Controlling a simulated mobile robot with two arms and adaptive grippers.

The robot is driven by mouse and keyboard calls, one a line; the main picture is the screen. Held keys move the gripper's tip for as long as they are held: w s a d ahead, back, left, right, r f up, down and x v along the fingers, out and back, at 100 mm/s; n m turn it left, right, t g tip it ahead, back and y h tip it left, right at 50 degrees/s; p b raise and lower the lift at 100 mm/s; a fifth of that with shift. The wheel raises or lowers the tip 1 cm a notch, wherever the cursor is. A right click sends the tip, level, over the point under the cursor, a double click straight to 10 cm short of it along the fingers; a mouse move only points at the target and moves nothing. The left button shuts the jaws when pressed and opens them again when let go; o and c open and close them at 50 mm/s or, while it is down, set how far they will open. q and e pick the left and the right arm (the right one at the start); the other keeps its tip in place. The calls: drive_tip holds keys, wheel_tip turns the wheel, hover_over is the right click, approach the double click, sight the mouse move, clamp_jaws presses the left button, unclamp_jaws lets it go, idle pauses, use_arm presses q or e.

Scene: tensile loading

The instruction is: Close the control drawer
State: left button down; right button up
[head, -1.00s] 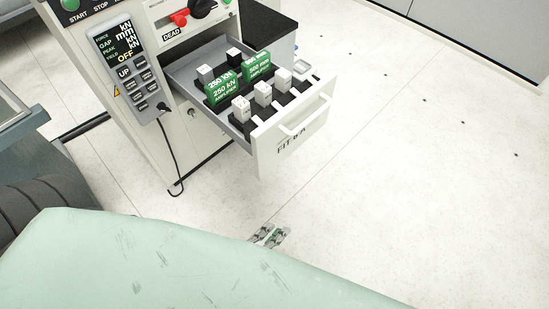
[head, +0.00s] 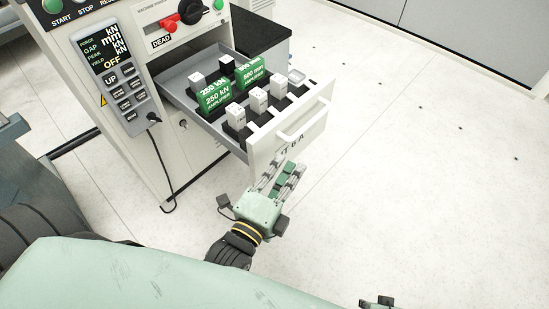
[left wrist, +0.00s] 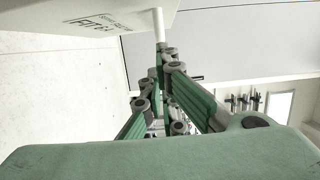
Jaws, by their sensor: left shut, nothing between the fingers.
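The control drawer (head: 296,128) is pulled out of the white machine cabinet, with a pale bar handle (head: 303,121) on its white front. Green amplifier boxes and several small white and black blocks stand inside it. My left gripper (head: 286,168) is shut and empty, its fingertips overlapping the lower edge of the drawer front in the head view. In the left wrist view, the gripper (left wrist: 168,55) points toward the pale handle (left wrist: 157,24), beside the drawer front (left wrist: 85,22); I cannot tell whether they touch. Only a dark bit of my right gripper (head: 378,303) shows at the bottom edge.
The cabinet (head: 170,160) carries a hand controller (head: 120,80) with a hanging black cable. The pale floor in front and to the right is clear.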

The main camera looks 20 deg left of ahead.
use_arm(q)
drive_tip(key=a, duration=0.1)
drive_tip(key=w+a, duration=0.1)
drive_tip(key=a, duration=0.1)
drive_tip(key=shift+w+a, duration=0.35)
use_arm(e)
drive_tip(key=shift+w+r, duration=0.4)
drive_tip(key=shift+r, duration=0.4)
drive_tip(key=shift+s, duration=0.15)
